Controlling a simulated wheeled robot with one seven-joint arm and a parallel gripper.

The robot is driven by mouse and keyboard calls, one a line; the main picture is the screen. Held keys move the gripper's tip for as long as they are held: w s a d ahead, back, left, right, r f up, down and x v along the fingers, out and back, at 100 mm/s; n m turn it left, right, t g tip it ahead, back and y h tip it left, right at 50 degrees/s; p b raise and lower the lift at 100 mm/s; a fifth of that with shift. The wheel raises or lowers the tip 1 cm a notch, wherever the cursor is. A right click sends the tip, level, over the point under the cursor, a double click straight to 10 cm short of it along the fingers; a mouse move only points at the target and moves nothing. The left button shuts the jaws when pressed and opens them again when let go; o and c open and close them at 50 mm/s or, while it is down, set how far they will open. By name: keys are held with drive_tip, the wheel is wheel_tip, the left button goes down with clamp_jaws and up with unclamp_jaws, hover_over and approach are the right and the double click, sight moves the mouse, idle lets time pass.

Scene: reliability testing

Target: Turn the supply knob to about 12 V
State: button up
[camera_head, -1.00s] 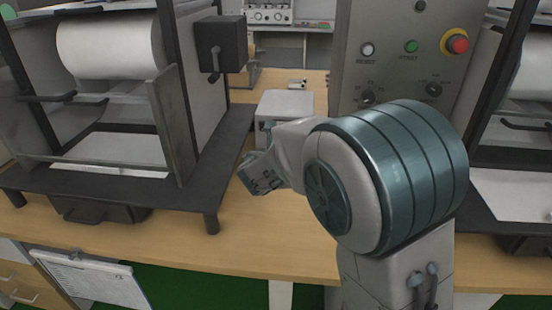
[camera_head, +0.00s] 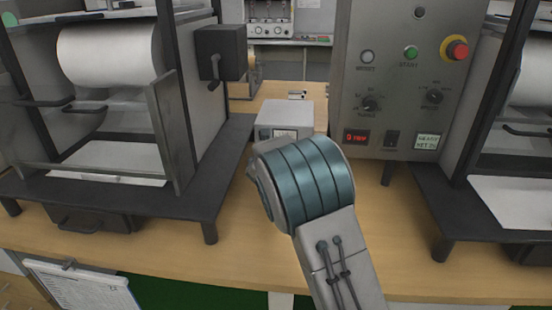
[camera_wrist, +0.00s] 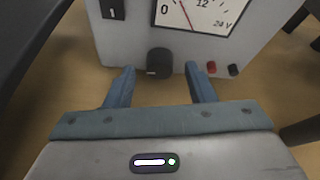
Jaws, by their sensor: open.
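The supply (camera_head: 283,114) is a small pale box on the bench, in the head view just beyond my arm, which hides its lower front. In the wrist view its front panel (camera_wrist: 125,45) fills the top. The dark round knob (camera_wrist: 159,60) sits low on that panel, with a small pale mark near its lower left. The meter (camera_wrist: 205,14) reads 0, 12 and 24 V; its red needle lies between 0 and 12, its top cut off. My gripper (camera_wrist: 160,72) is open, fingers on either side below the knob, apparently not touching it. My arm hides it in the head view.
A red and a black terminal (camera_wrist: 222,69) sit right of the knob. A dark switch (camera_wrist: 112,10) is at upper left. A grey control panel (camera_head: 385,75) with a red emergency button stands right of the supply. Dark-framed roll machines stand on both sides.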

drive_tip(key=shift+w+f, duration=0.15)
drive_tip(key=shift+w, duration=0.3)
drive_tip(key=c, duration=1)
drive_tip(key=shift+d+f+b, duration=0.1)
drive_tip(key=shift+f+b, duration=0.1)
drive_tip(key=shift+b, duration=0.65)
